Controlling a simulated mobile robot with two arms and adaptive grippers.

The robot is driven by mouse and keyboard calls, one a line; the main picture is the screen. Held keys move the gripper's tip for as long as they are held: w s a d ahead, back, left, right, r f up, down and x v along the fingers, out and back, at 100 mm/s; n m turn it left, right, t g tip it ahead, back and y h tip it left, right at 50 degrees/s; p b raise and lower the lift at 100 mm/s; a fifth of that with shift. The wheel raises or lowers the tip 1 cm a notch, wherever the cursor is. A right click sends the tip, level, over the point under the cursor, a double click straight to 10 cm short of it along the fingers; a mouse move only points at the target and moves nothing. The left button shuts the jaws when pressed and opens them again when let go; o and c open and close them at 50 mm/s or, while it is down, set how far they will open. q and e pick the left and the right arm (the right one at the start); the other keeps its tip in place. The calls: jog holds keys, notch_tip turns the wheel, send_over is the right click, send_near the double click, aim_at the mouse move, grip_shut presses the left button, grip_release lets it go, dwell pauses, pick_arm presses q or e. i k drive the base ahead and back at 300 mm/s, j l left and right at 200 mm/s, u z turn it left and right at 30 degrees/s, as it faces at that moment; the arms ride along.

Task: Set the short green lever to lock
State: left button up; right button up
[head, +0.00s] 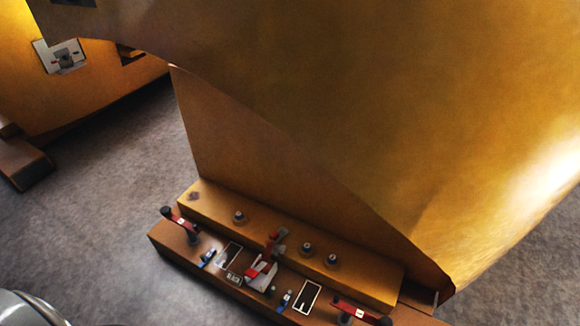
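A brown control ledge (170,243) stands low at the foot of a large yellow-brown casting. Small levers and handles sit along it. A tiny dark greenish piece (271,291) is beside the middle red-and-grey handle (262,272); it may be the short green lever, but it is too small to tell its setting. A label with unreadable letters (234,279) is left of that handle. Neither of my grippers is in view.
Red-handled levers stand at the left end (180,220) and right end (358,313) of the ledge. Small blue pieces (207,257) and round knobs (307,249) are also there. The casting (400,110) overhangs behind. Grey floor (90,220) is open at left.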

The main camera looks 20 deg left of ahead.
aim_at(269, 292)
jog(key=u, duration=0.9)
jog(key=k+l+z, duration=0.1)
jog(key=k+l, duration=0.05)
jog(key=l, duration=0.05)
